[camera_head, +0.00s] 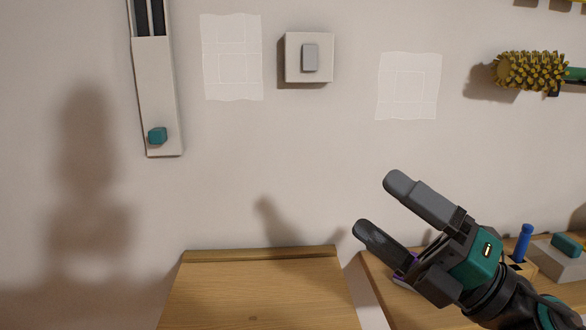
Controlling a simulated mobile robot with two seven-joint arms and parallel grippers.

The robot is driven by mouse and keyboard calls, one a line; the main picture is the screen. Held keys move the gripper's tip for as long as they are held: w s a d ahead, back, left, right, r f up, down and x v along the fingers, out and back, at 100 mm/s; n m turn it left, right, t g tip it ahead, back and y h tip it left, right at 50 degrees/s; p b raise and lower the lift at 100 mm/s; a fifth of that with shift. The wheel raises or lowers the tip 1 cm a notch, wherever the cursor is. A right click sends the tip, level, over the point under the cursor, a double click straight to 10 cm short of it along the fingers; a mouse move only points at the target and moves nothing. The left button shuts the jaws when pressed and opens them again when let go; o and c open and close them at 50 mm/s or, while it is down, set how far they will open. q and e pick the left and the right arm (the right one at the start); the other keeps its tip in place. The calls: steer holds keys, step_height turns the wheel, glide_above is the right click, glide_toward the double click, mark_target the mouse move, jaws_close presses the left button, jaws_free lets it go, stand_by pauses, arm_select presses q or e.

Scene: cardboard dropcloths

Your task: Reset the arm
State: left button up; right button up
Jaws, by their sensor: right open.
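My right gripper (380,208) comes in from the lower right, its arm (515,305) reaching in from the corner. Its two grey fingers point up and left and are spread apart with nothing between them. It is in front of the wall, above the gap between two wooden surfaces, and does not appear to touch anything. My left gripper is not in view.
A wooden surface (255,290) stands at the bottom centre. A light switch (309,58) and a long panel with a teal knob (157,136) are on the wall. A yellow bristled brush (530,72) is at upper right. A blue peg (523,242) stands behind my gripper.

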steer(key=w+d+f+m+t+h, duration=0.1)
steer(key=d+f+m+t+h, duration=0.1)
steer(key=d+f+m+h, duration=0.65)
steer(key=w+d+f+m+t+h, duration=0.25)
steer(key=f+m+h, duration=0.6)
steer(key=m, duration=0.75)
steer(key=s+a+f+m+g+h, duration=0.15)
steer(key=s+f+m+g, duration=0.45)
steer(key=s+f+g, duration=1.1)
steer(key=w+a+f+t+y, duration=0.3)
steer(key=w+a+f+t, duration=0.25)
steer(key=t, duration=0.45)
arm_select(q)
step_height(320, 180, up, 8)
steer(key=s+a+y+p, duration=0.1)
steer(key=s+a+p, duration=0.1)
steer(key=p, duration=1)
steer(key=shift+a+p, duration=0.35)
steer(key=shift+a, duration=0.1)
arm_select(e)
step_height(320, 180, up, 8)
steer(key=s+d+h, duration=0.1)
steer(key=s+d, duration=0.1)
steer(key=shift+d, duration=0.3)
